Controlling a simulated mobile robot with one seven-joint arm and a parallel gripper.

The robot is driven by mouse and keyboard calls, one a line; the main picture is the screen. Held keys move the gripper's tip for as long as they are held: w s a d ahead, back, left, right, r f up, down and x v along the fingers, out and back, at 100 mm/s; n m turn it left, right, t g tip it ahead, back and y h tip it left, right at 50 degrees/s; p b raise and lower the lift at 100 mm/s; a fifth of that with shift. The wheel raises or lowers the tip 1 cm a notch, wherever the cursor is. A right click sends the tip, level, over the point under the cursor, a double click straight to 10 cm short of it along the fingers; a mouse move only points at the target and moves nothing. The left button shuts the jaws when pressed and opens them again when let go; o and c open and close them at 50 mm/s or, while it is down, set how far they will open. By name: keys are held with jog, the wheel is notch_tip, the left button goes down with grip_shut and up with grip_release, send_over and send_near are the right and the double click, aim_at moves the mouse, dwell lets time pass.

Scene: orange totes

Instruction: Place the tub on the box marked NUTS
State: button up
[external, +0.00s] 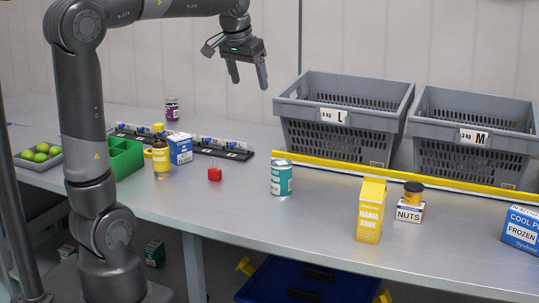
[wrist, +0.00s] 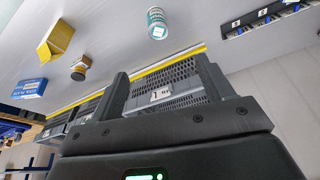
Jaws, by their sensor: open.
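The small tub (external: 413,187), dark with an orange-yellow band, sits upright on top of the white box marked NUTS (external: 409,212), touching it, right of the yellow mango drink carton (external: 370,210). In the wrist view the tub (wrist: 78,75) shows left of centre with the box (wrist: 85,61) partly behind it. My gripper (external: 248,76) is open and empty, raised high above the table, well to the left of the tub and box. Its two fingers also show in the wrist view (wrist: 162,72), with nothing between them.
Grey crates marked L (external: 345,88) and M (external: 470,105) stand behind a yellow strip (external: 400,178). The front middle is clear.

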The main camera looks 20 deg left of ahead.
jog(key=s+a+f+n+t, duration=0.1)
jog(key=s+a+f, duration=0.4)
jog(key=s, duration=0.4)
jog(key=s+a+f+n, duration=0.1)
jog(key=s+a+f, duration=0.5)
jog(key=s+a, duration=0.2)
jog(key=s, duration=0.2)
jog(key=shift+s+n+t+y, duration=0.3)
jog(key=shift+n+t, duration=0.1)
